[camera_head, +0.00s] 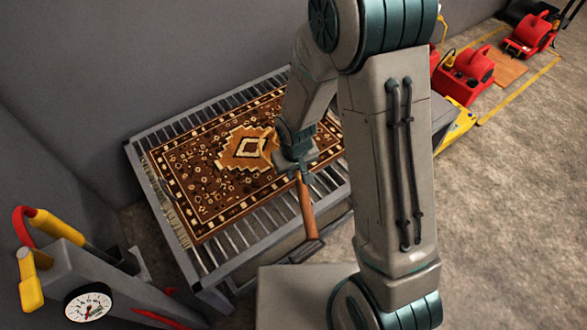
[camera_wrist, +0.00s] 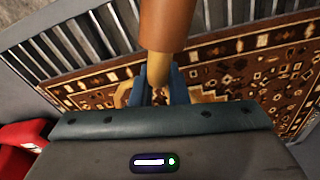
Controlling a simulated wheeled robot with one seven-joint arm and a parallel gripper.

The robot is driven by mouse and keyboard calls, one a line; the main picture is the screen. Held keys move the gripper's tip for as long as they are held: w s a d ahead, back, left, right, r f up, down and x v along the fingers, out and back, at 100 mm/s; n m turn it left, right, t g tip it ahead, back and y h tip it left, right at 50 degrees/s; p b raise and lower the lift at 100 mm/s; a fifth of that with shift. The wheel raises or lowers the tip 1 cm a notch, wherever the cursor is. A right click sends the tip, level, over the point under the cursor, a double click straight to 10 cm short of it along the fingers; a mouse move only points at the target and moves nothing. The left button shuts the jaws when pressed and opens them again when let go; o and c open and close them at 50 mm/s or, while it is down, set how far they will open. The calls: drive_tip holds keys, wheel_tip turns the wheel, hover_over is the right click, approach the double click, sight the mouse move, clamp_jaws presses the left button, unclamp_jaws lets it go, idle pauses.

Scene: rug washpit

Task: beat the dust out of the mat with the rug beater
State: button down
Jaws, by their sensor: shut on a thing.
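The mat (camera_head: 195,165) is brown and patterned, with a pale fringe on its left end. It lies flat on a grey slatted rack (camera_head: 228,245); it also shows in the wrist view (camera_wrist: 265,75). My gripper (camera_head: 297,165) is above the right part of the mat. In the wrist view my gripper (camera_wrist: 158,88) is shut on the rug beater (camera_wrist: 165,25), around its pale shaft just below the thick brown grip. In the head view the brown handle (camera_head: 307,208) points toward the rack's front edge. The beater's head is mostly hidden; I cannot tell whether it touches the mat.
A grey machine with a dial gauge (camera_head: 88,302) and yellow and red levers stands at the front left. Red blowers (camera_head: 465,72) stand at the back right near yellow floor lines. A grey wall (camera_head: 110,80) borders the rack. Floor at right is clear.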

wheel_tip(320, 180, down, 2)
drive_tip(key=shift+f+b, duration=0.25)
drive_tip(key=shift+b, duration=0.35)
wheel_tip(320, 180, up, 5)
drive_tip(key=p, duration=0.4)
drive_tip(key=shift+r, duration=0.15)
wheel_tip(320, 180, down, 5)
drive_tip(key=b, duration=0.4)
drive_tip(key=shift+r+p, duration=1.7)
drive_tip(key=shift+r, duration=0.55)
